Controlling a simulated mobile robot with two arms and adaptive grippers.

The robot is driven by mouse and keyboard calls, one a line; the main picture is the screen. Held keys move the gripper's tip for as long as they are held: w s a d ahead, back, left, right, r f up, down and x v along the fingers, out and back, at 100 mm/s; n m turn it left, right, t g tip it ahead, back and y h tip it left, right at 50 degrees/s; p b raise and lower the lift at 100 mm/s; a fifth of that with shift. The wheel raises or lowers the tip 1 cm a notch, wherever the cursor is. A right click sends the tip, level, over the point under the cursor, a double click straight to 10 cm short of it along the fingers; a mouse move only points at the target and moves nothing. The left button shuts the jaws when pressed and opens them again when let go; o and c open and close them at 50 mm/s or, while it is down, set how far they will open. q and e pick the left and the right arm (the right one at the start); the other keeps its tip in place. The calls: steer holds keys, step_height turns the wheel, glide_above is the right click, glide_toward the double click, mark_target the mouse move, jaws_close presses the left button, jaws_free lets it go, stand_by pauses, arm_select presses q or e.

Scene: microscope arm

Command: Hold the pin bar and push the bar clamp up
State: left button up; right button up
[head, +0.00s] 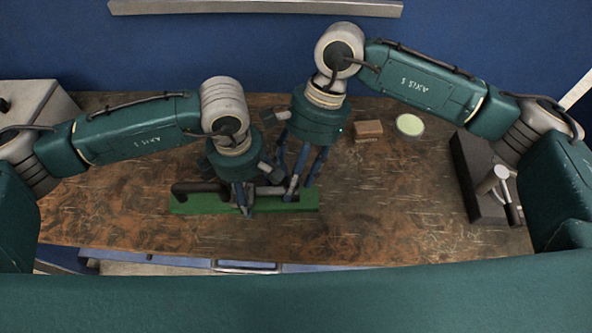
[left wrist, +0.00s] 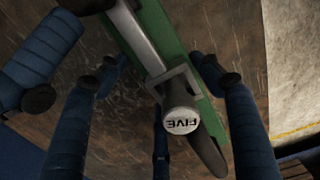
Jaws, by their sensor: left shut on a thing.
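A grey metal bar, which I take as the pin bar (left wrist: 137,37), lies along a green base (left wrist: 163,27); the base also shows in the head view (head: 225,205). A square metal frame, probably the bar clamp (left wrist: 187,78), sits around the bar near a white round end marked FIVE (left wrist: 181,121). A dark handle (left wrist: 206,153) extends past that end. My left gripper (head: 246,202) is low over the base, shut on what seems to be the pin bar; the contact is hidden. My right gripper (head: 299,184) points down at the base's right part, its grip unclear.
A small brown block (head: 368,128) and a pale round dish (head: 410,125) stand at the back right. A dark stand with a metal cylinder (head: 490,186) is at the right. The wooden table (head: 400,205) is clear between the base and that stand. My two grippers are close together.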

stand_by(0.4)
steer(key=shift+w+r, duration=0.15)
steer(key=shift+r, duration=0.15)
steer(key=v, duration=1.1)
steer(key=shift+r, duration=0.15)
